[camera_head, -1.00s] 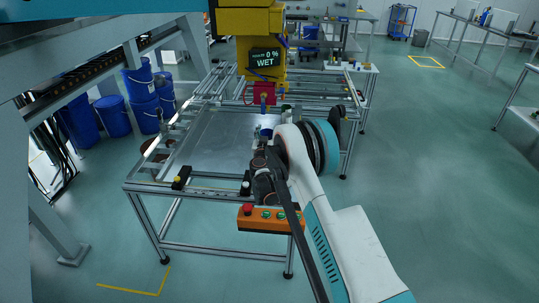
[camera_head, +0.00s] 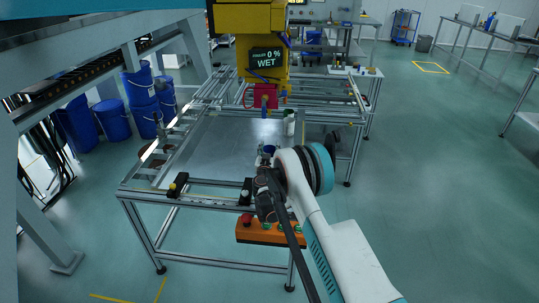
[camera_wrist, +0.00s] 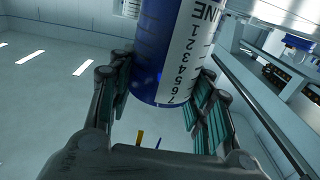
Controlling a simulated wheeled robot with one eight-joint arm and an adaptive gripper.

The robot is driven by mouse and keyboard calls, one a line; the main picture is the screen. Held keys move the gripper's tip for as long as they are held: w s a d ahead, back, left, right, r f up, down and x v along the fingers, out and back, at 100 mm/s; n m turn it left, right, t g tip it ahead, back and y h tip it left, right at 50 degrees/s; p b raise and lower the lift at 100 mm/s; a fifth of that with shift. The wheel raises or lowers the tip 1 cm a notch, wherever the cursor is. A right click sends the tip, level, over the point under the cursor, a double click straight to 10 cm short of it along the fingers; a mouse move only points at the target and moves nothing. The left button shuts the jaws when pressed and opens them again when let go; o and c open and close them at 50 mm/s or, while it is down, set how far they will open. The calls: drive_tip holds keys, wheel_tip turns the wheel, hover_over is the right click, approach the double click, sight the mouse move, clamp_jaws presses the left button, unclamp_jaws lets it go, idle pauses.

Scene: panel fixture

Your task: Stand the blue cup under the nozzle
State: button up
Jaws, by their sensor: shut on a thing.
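The blue cup (camera_wrist: 157,55) has a white label with printed numbers and sits between the two fingers of my gripper (camera_wrist: 160,105) in the wrist view. The fingers press on it from both sides. In the head view the blue cup (camera_head: 269,150) shows only in part, above my gripper (camera_head: 266,163) and mostly behind my arm. The nozzle (camera_head: 265,113) hangs below a red block under the yellow machine head. The cup is nearer to me than the nozzle, over the near part of the fixture; its exact height is unclear.
The metal plate (camera_head: 222,145) under the nozzle is largely clear. A whitish bottle (camera_head: 289,122) stands right of the nozzle. An orange button box (camera_head: 270,231) is on the frame's front edge. A display (camera_head: 266,60) reads 0 % WET. Blue barrels (camera_head: 112,117) stand left.

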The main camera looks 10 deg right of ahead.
drive_tip(key=shift+f, duration=0.45)
drive_tip(key=shift+f, duration=0.1)
drive_tip(key=o, duration=0.8)
drive_tip(key=shift+s+a, duration=0.1)
drive_tip(key=shift+s, duration=0.15)
drive_tip(key=p+v, duration=0.3)
drive_tip(key=v, duration=0.8)
drive_tip(key=shift+s, duration=0.25)
